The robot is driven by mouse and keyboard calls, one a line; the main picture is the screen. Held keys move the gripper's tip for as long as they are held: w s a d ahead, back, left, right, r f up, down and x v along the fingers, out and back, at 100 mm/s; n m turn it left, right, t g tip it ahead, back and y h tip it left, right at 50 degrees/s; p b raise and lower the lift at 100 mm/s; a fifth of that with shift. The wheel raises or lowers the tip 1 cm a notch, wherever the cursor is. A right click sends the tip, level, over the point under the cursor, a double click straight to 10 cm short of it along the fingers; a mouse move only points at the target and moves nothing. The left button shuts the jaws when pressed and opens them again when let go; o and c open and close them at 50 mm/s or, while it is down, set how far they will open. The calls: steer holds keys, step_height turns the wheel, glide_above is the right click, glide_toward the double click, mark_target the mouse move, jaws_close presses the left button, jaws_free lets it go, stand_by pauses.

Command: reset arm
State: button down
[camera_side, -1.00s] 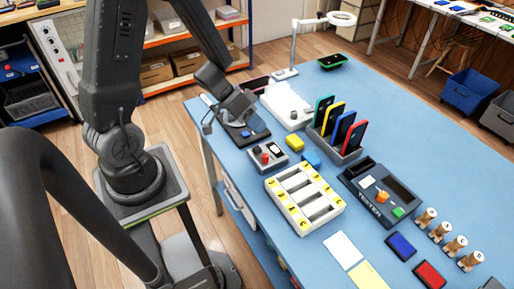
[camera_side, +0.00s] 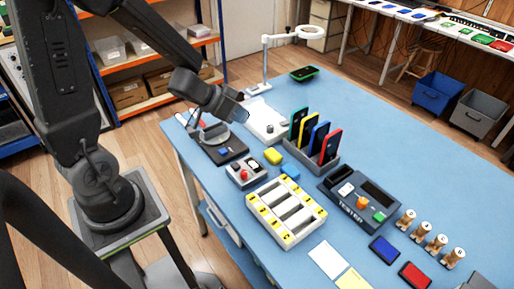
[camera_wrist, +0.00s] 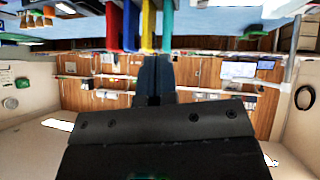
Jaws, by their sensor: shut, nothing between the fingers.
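My gripper (camera_side: 243,114) is shut and empty, held above the back left part of the blue table (camera_side: 350,120). In the side view it points right and down, above and behind a black device with a grey round top (camera_side: 222,152). In the wrist view my gripper's dark fingers (camera_wrist: 154,75) are together with nothing between them. A grey rack (camera_side: 308,157) holds green, yellow, blue and red phones upright to the right of my gripper. These coloured phones also show at the top of the wrist view, the red one (camera_wrist: 113,25) leftmost.
The table's back right is clear.

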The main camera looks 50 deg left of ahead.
step_height(320, 180, up, 7)
steer(key=a+n+t+y, duration=0.1)
steer(key=y, duration=0.3)
steer(key=s+d+r+g, duration=0.2)
steer(key=s+d+r, duration=0.1)
steer(key=s, duration=0.4)
steer(key=s+d+r+g+h, duration=0.1)
steer(key=s+d+r+g, duration=0.1)
steer(key=s+d, duration=0.4)
steer(key=s+r, duration=0.1)
steer(key=s, duration=0.1)
steer(key=shift+s+r+g, duration=0.3)
steer(key=shift+r, duration=0.1)
steer(key=c, duration=1.8)
jaws_free()
steer(key=shift+c, duration=0.2)
